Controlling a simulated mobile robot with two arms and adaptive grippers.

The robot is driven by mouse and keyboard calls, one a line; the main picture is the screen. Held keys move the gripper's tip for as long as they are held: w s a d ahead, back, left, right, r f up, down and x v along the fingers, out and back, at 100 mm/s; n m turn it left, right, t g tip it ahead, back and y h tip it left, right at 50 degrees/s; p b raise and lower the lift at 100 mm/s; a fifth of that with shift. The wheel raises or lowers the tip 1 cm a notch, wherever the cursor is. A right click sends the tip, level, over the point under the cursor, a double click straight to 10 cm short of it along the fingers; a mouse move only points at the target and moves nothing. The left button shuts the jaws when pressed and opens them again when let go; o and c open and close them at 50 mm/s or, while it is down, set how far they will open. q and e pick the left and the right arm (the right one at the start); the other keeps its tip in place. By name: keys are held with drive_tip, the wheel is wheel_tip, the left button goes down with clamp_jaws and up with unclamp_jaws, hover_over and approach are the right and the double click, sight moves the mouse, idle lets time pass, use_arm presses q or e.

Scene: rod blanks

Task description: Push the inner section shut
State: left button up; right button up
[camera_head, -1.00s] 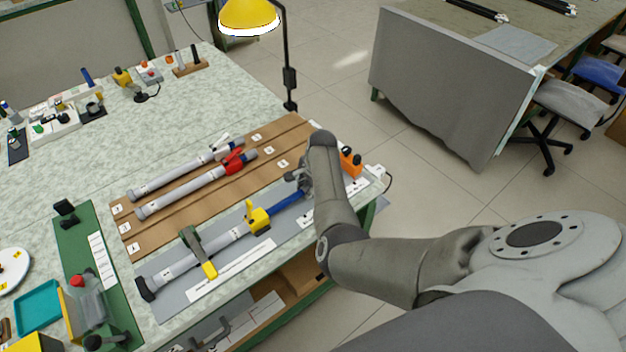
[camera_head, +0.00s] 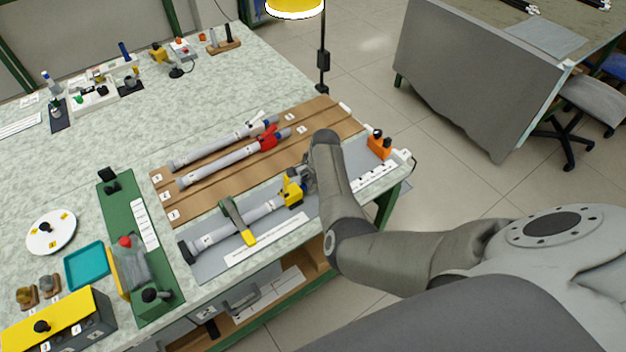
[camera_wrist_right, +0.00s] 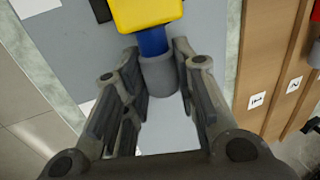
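The telescopic rod lies on a grey mat (camera_head: 212,264) along the bench's front edge. Its grey outer tube (camera_head: 262,212) sits under a green clamp arm with a yellow handle (camera_head: 238,222). A yellow clamp (camera_head: 293,190) is at the tube's right end. In the right wrist view, a short blue stretch of the inner section (camera_wrist_right: 152,42) shows between the yellow clamp (camera_wrist_right: 147,12) and a grey end cap (camera_wrist_right: 159,76). My right gripper (camera_wrist_right: 158,62) has its fingers against both sides of this cap, close to the clamp. My left gripper is not in view.
Two other grey rods, one with a red clamp (camera_head: 268,139), lie on a brown board (camera_head: 172,214) behind. An orange block (camera_head: 379,147) stands to the right. A green fixture (camera_head: 118,218) and teal tray (camera_head: 86,265) are at left.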

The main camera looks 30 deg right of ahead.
drive_tip(key=o, duration=0.4)
drive_tip(key=shift+a, duration=0.1)
drive_tip(key=shift+v, duration=6)
